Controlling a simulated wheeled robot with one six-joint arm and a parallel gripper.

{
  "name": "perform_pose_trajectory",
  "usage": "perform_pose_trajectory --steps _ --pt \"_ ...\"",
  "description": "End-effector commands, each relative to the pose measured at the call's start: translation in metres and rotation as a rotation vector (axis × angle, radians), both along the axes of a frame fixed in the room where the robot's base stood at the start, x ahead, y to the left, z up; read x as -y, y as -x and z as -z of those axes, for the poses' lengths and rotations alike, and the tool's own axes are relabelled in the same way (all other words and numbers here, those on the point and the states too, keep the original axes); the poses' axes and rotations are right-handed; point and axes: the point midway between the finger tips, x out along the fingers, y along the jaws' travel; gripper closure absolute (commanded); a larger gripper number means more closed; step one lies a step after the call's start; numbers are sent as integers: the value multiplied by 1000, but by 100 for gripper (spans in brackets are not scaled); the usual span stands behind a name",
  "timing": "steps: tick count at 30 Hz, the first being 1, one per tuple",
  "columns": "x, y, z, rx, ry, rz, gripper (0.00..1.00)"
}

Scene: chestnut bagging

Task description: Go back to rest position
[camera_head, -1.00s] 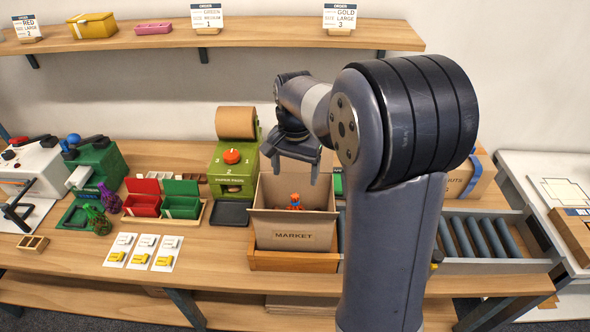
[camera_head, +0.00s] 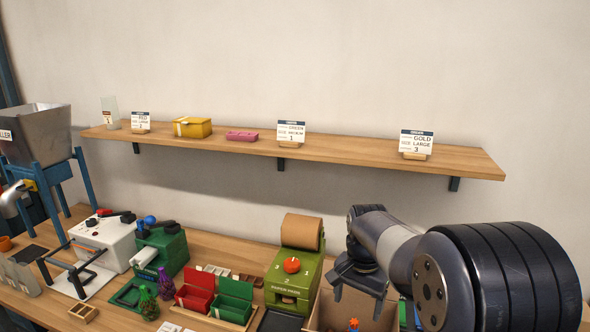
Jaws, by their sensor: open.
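My gripper (camera_head: 362,290) points down above the open cardboard market box (camera_head: 328,318) at the bottom right of the view. Its two fingers are apart and I see nothing between them. My arm comes in from the lower right and covers part of the bench. An orange-red item (camera_head: 353,324) shows inside the box, below the gripper and apart from it. The front of the box is cut off by the lower edge.
The green paper machine (camera_head: 290,285) stands just left of the box. Red (camera_head: 195,293) and green (camera_head: 233,300) bins sit further left. A wall shelf (camera_head: 350,150) with order cards runs above. A metal hopper (camera_head: 38,135) stands far left.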

Motion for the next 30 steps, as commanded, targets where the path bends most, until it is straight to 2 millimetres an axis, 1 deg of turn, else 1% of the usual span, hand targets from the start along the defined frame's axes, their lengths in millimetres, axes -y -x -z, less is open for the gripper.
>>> perform_pose_trajectory --steps 1,3,12,15,20,30 --pt "0 0 11 -1 0 0 24" --pt "0 0 20 -1 0 0 24" --pt "0 0 56 -2 0 0 24" --pt "0 0 64 -1 0 0 24" --pt "0 0 70 0 0 0 24" --pt "0 0 69 0 0 0 24"
